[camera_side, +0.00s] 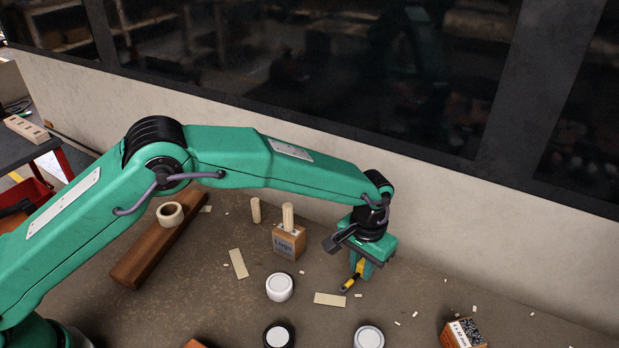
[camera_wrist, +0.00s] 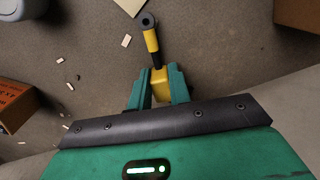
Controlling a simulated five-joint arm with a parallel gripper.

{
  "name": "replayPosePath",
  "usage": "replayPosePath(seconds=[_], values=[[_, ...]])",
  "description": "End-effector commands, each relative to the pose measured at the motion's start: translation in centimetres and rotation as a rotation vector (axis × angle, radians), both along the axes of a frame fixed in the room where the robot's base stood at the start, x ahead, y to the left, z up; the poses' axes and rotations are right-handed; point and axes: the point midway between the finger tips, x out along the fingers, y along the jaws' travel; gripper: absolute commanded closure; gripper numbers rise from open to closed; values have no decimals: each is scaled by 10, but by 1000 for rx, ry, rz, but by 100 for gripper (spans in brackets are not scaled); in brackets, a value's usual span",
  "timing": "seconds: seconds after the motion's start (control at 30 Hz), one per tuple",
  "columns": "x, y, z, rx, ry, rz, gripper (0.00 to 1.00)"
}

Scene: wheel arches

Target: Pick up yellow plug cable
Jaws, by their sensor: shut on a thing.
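The yellow plug cable (camera_wrist: 151,41) is a short yellow and black piece with a round dark ring at its far end. In the wrist view its near yellow end sits between the two green fingers of my gripper (camera_wrist: 156,88), which is shut on it. In the side view the plug cable (camera_side: 354,277) sticks out tilted down and left from below my gripper (camera_side: 367,268), close to the table. I cannot tell whether its tip touches the table.
A wooden box with dowels (camera_side: 289,241) stands left of my gripper. A white-lidded jar (camera_side: 280,287), more lidded jars in front, a printed box (camera_side: 461,333) and wood strips (camera_side: 330,300) lie around. A brown beam (camera_side: 150,252) lies further left. The wall is close behind.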

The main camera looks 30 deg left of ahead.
Motion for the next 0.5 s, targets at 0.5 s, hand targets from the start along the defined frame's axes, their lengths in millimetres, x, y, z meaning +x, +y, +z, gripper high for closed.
replayPosePath(seconds=[0.5], values=[[1, -1, 44, -3, -3, 0, 100]])
